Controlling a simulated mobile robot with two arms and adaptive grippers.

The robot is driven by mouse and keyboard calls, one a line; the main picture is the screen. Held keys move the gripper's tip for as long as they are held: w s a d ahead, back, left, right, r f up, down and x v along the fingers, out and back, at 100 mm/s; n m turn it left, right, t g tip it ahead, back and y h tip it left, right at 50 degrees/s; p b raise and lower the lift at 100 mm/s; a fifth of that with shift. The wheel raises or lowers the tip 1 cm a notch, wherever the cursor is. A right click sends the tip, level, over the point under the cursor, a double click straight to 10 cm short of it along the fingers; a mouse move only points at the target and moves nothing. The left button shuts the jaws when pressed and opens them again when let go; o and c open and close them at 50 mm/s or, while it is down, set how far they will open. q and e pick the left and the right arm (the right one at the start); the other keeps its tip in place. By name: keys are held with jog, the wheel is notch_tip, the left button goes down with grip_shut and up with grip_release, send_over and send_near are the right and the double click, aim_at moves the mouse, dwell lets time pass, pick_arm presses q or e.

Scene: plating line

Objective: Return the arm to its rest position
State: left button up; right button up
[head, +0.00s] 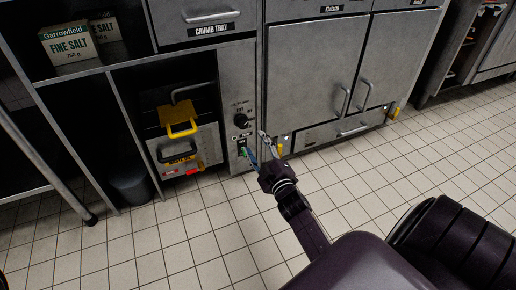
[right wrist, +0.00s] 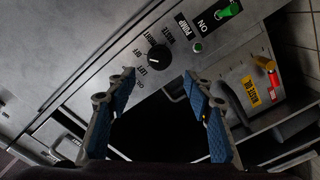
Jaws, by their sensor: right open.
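My right arm reaches up from the bottom of the head view, and its dark purple wrist leads to the right gripper (head: 257,148). The gripper is in front of the grey control panel (head: 235,90). In the right wrist view the right gripper (right wrist: 159,76) has its two blue-padded fingers spread apart with nothing between them. A black rotary knob (right wrist: 158,58) shows beyond the fingertips, and contact with the panel cannot be made out. A green switch (right wrist: 229,10) marked ON sits farther along the panel. My left gripper is in neither view.
Metal cabinets (head: 310,70) stand right of the panel. The tiled floor (head: 430,150) at right is clear.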

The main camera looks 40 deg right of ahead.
jog(key=shift+v, duration=0.8)
